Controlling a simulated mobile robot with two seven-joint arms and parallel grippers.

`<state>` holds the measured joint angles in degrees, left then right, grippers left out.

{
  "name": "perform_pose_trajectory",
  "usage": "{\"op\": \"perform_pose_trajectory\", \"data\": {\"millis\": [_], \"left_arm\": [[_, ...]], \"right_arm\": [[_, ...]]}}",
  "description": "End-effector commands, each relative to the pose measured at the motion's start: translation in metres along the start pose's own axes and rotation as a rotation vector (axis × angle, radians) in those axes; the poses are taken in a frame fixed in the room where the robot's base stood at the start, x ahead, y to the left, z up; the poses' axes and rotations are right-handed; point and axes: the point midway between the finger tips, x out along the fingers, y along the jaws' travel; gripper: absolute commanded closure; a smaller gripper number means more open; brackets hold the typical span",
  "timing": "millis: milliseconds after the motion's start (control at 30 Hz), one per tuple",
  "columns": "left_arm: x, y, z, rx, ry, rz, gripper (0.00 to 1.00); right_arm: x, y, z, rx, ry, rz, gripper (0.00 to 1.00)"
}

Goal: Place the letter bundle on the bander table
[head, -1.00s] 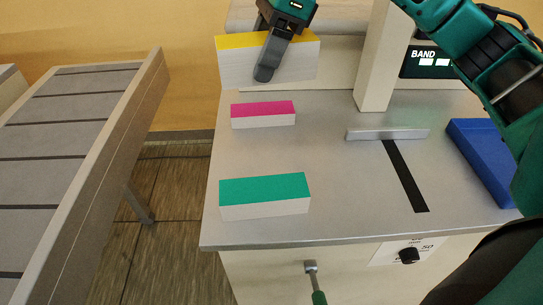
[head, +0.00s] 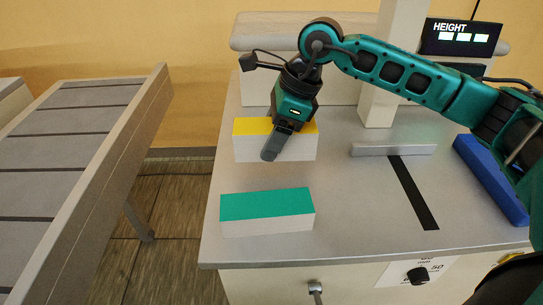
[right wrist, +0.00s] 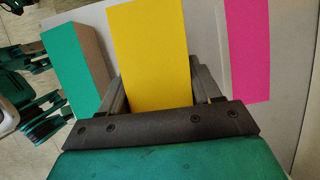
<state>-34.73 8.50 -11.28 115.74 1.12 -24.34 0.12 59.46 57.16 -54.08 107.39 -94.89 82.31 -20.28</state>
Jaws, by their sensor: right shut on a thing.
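A letter bundle with a yellow top and white sides (head: 246,145) is held in my right gripper (head: 277,142), which is shut on it. One finger shows on its near face; the other is hidden behind it. The yellow top also fills the middle of the right wrist view (right wrist: 150,50). The bundle is over the left part of the grey metal table (head: 340,215); I cannot tell whether it touches the top. A green-topped bundle (head: 267,205) lies nearer the front edge. A pink-topped bundle (right wrist: 250,50) shows in the right wrist view and is hidden in the head view. My left gripper is not in view.
A post (head: 390,80) and a display reading HEIGHT (head: 461,37) stand behind. A slatted conveyor (head: 50,165) is at left, across a floor gap.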

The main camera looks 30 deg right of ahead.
Motion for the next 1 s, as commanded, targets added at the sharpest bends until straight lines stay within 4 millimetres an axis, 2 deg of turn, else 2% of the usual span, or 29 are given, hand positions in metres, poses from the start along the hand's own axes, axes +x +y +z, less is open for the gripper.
{"op": "perform_pose_trajectory", "data": {"millis": [167,400,800,833,1000], "left_arm": [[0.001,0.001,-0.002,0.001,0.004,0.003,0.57],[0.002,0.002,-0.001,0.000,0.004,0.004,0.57],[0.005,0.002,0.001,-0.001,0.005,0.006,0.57],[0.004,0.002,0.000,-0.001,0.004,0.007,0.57],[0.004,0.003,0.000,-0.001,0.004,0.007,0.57]], "right_arm": [[0.011,0.000,-0.005,0.001,0.000,-0.001,0.79],[0.042,0.000,-0.018,0.002,0.000,0.000,0.79],[0.049,0.000,-0.020,0.000,-0.001,-0.001,0.79],[0.048,0.000,-0.020,0.000,0.000,0.000,0.35],[0.047,0.000,-0.020,0.000,0.000,0.000,0.19]]}}
